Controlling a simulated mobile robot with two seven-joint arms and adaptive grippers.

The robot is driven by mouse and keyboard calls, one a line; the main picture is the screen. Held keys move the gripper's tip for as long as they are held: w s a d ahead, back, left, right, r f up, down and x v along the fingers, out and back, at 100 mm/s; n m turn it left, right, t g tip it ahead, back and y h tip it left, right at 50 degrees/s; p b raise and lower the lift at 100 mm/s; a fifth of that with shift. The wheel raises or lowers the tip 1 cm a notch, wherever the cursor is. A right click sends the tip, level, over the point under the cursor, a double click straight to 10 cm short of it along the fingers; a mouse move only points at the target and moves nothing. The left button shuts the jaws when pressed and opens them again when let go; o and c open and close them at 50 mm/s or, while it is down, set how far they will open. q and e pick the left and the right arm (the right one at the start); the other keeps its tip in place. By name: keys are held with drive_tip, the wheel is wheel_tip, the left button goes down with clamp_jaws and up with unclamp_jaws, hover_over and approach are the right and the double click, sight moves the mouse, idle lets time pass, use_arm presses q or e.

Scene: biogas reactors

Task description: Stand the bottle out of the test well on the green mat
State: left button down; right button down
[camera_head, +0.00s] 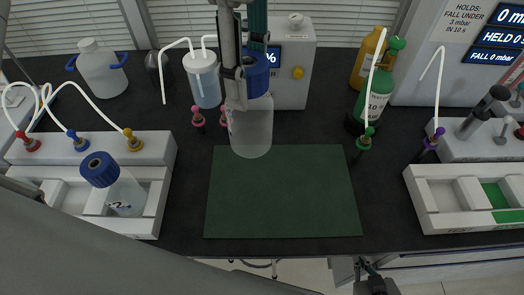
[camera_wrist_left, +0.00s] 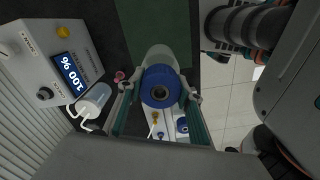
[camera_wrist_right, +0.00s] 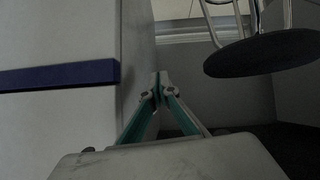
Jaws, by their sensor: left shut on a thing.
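A clear bottle with a blue cap (camera_head: 252,132) is upright at the back edge of the green mat (camera_head: 283,195). Its base overlaps that edge in the head view; I cannot tell whether it touches down. My left gripper (camera_head: 237,92) is shut on this bottle near its cap. In the left wrist view the blue cap (camera_wrist_left: 161,86) sits between the two fingers. My right gripper (camera_wrist_right: 159,88) is shut and empty, low in front of the bench. The white trays on the left (camera_head: 153,212) and right (camera_head: 425,200) have wells; the right one shows green well floors.
A second blue-capped bottle (camera_head: 122,192) stands in the left tray. A grey device with a display (camera_head: 292,85) and a clear tubed vessel (camera_head: 205,85) are behind the held bottle. A green cylinder (camera_head: 376,98) stands back right. Most of the mat is clear.

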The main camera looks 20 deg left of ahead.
use_arm(q)
wheel_tip(320, 180, down, 16)
drive_tip(key=b, duration=0.1)
drive_tip(key=shift+r, duration=0.2)
drive_tip(key=shift+f, duration=0.15)
drive_tip(key=c, duration=1.4)
unclamp_jaws()
drive_tip(key=shift+w, duration=0.1)
wheel_tip(320, 180, up, 12)
drive_tip(key=shift+r+p, duration=0.15)
drive_tip(key=shift+p, duration=0.2)
